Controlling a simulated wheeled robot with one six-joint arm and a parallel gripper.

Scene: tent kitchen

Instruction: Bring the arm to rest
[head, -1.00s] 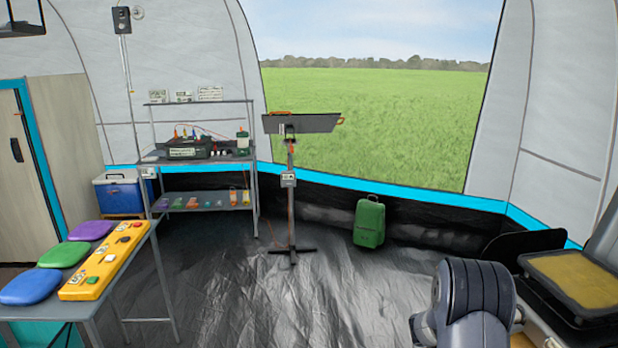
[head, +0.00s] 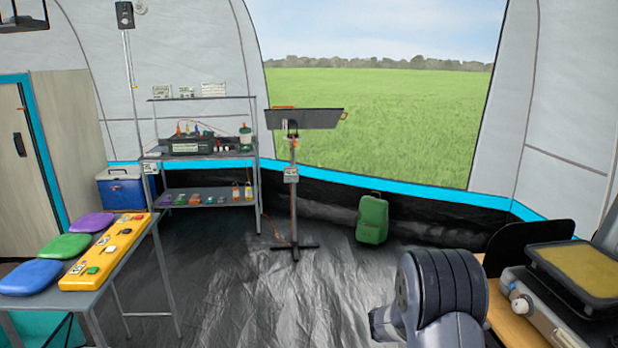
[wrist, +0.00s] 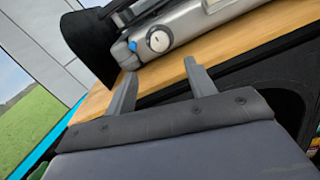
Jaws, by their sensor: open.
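My gripper (wrist: 158,88) is open and empty in the wrist view. Its two grey fingers stand apart, with the wooden counter (wrist: 215,48) behind them. In the head view, my dark ribbed arm joint shows at the lower right, to the left of the counter (head: 506,306). The gripper itself is not visible in the head view.
The appliance's yellow plate (head: 580,268) lies at the right. A table (head: 165,262) with coloured pads stands left. A shelf rack (head: 205,158), a tray stand (head: 292,215) and a green case (head: 372,219) stand farther back. The middle floor is clear.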

